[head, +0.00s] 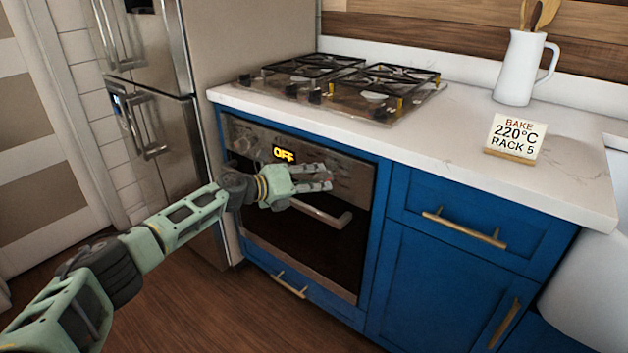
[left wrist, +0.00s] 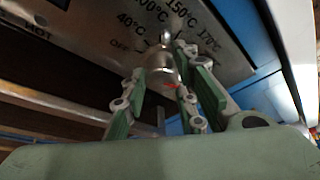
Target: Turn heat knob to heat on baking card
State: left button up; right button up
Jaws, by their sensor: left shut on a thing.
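The baking card (head: 515,138) stands on the counter at the right and reads BAKE 220°C RACK 5. The oven panel's display (head: 284,154) reads OFF in yellow. My left gripper (head: 326,178) is at the right part of the oven panel, above the door handle. In the left wrist view the silver heat knob (left wrist: 160,62) sits between the fingers of my left gripper (left wrist: 162,74), which is shut on it. In the head view the gripper mostly hides the knob.
The oven door handle (head: 322,212) runs just below my gripper. A gas cooktop (head: 375,112) lies on the counter above. Blue cabinets (head: 440,268) stand to the right, and a steel fridge (head: 160,70) to the left. A white jug (head: 517,70) holds wooden utensils.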

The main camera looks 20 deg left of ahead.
pick_arm(q)
jog(key=shift+s+a+f, duration=0.1)
jog(key=shift+f, duration=0.4)
jog(key=o, duration=1)
jog(key=shift+r, duration=0.15)
jog(key=shift+a, duration=0.1)
jog(key=v, duration=1.1)
jog(key=shift+s+a+r, duration=0.25)
jog(key=shift+d, duration=0.15)
